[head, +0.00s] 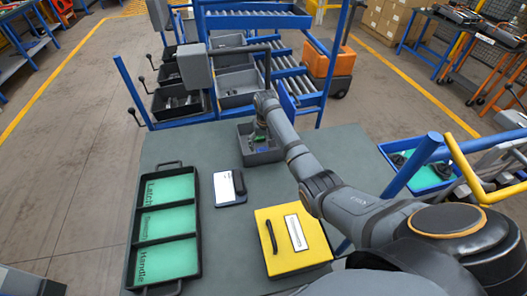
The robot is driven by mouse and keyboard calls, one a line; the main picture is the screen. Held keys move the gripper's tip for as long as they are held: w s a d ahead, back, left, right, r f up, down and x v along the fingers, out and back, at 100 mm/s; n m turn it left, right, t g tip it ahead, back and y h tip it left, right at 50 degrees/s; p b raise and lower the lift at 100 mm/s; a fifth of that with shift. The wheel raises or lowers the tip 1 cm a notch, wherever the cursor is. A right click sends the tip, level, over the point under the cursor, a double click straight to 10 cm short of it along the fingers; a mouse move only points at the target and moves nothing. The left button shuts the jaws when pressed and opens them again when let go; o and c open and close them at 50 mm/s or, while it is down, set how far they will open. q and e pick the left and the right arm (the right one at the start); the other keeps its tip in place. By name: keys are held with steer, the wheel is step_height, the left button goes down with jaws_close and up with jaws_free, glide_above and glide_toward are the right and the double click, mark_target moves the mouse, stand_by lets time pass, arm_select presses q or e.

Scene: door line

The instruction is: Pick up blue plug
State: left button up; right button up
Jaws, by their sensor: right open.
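My right gripper (259,139) is over a small grey bin (249,158) at the far side of the table, with its fingers pointing down into the bin. It is open. Small green and dark parts show in the bin around the fingertips, too small to tell apart. I cannot make out a blue plug; the gripper and bin walls hide part of the bin's inside. My left gripper is not in view.
On the grey-green table (221,262) are a black tray (198,210) with green compartments marked Latch and Handle, a white card-like item with a dark block (239,182), and a yellow case (278,262). A blue roller rack (302,62) with bins stands behind. A blue tray (427,178) is at right.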

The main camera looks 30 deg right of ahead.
mark_target(263, 150)
steer(key=f, duration=0.3)
steer(key=shift+w+d+f, duration=0.1)
steer(key=shift+w+f, duration=0.1)
steer(key=shift+w, duration=0.2)
steer(key=c, duration=1)
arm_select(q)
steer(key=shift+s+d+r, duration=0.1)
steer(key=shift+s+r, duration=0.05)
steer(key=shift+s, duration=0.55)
arm_select(e)
steer(key=shift+r, duration=0.1)
step_height(263, 150, up, 2)
steer(key=shift+r+b, duration=0.25)
steer(key=shift+b, duration=0.3)
arm_select(q)
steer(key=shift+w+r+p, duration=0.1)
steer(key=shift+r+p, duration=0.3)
steer(key=shift+p, duration=0.65)
arm_select(e)
steer(key=s+a+r, duration=0.2)
steer(key=a+r, duration=0.1)
steer(key=a, duration=0.1)
steer(key=s+a+r, duration=0.2)
steer(key=a+r, duration=0.2)
steer(key=s+a+r, duration=0.3)
steer(key=a, duration=0.1)
steer(key=shift+s+r, duration=0.1)
steer(key=shift+r, duration=0.15)
